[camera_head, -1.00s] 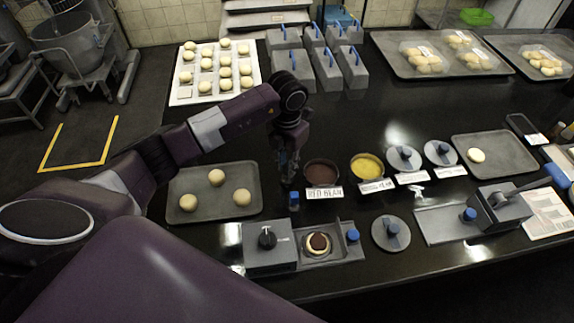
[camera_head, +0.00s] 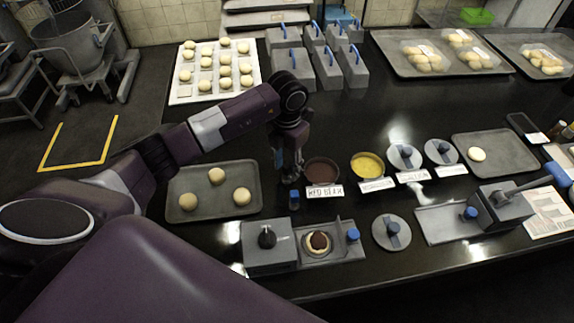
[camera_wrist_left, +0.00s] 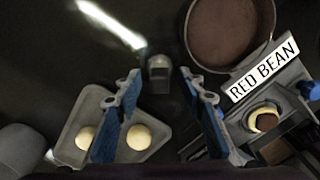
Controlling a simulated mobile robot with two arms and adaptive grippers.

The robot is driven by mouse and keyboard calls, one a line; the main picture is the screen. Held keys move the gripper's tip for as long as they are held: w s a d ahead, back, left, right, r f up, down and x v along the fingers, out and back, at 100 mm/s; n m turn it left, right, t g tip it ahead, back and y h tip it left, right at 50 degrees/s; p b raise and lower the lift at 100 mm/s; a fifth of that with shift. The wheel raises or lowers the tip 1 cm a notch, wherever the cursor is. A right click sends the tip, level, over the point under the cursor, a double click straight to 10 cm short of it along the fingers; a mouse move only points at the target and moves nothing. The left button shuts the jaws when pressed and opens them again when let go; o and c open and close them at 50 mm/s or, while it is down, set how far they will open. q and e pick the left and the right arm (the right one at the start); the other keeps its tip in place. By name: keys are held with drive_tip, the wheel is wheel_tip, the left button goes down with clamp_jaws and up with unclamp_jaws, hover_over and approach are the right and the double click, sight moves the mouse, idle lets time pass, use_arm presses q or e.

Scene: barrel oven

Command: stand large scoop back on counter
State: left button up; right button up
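My left gripper (camera_head: 290,172) points down at the counter, between the bun tray and the red bean bowl. In the left wrist view its two blue-padded fingers (camera_wrist_left: 158,80) are spread. A small grey piece with a pale top, apparently the large scoop (camera_wrist_left: 158,75), shows between the fingertips with a gap on each side. It looks upright on the dark counter. In the head view the fingers mostly hide it. My right gripper is not in view.
A small blue-topped piece (camera_head: 294,199) stands just in front of the left gripper. The red bean bowl (camera_head: 322,172) is close on its right, the bun tray (camera_head: 250,205) on its left. A press (camera_head: 268,257) sits at the front edge.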

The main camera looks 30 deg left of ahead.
use_arm(q)
drive_tip(key=shift+r, duration=0.1)
wheel_tip(320, 180, up, 12)
idle(0.5)
